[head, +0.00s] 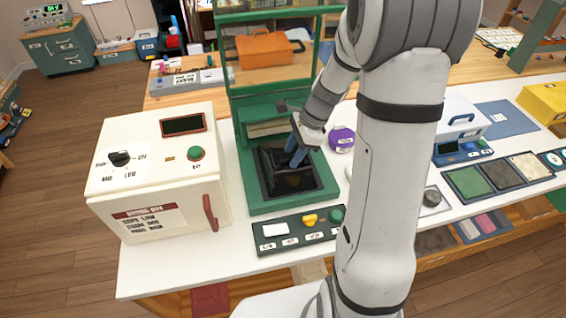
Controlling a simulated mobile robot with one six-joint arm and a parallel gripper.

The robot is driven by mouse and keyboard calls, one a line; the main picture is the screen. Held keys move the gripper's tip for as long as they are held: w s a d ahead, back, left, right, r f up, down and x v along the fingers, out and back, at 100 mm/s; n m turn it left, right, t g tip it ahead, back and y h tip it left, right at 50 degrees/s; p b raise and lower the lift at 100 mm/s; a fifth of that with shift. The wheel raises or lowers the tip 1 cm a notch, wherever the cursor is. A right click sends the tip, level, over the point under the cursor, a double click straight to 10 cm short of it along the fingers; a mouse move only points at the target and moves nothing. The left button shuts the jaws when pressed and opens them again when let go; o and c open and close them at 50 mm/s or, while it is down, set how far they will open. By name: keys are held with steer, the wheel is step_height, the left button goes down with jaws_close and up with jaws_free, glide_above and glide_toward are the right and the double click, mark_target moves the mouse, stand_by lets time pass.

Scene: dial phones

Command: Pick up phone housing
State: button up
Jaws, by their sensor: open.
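A black, shiny shape that looks like the phone housing (270,163) sits in the dark recessed bed of the green press-like frame (243,207). My gripper (294,160) reaches down into this frame from the upper right, with its bluish fingers low over the bed, close beside the black shape. The fingers are open. I cannot tell whether they touch the black shape, since the gripper and the dark bed make its edges hard to see. My arm hides part of the frame's right side.
A cream cabinet (155,190) with a dial and red handle stands close on the left. A button panel (300,229) lies in front of the frame. A purple object (341,139) is right of it. A tray of coloured pads (497,174) lies farther right. An orange case (264,47) stands behind.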

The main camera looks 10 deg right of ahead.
steer(key=shift+c, duration=0.5)
jaws_close()
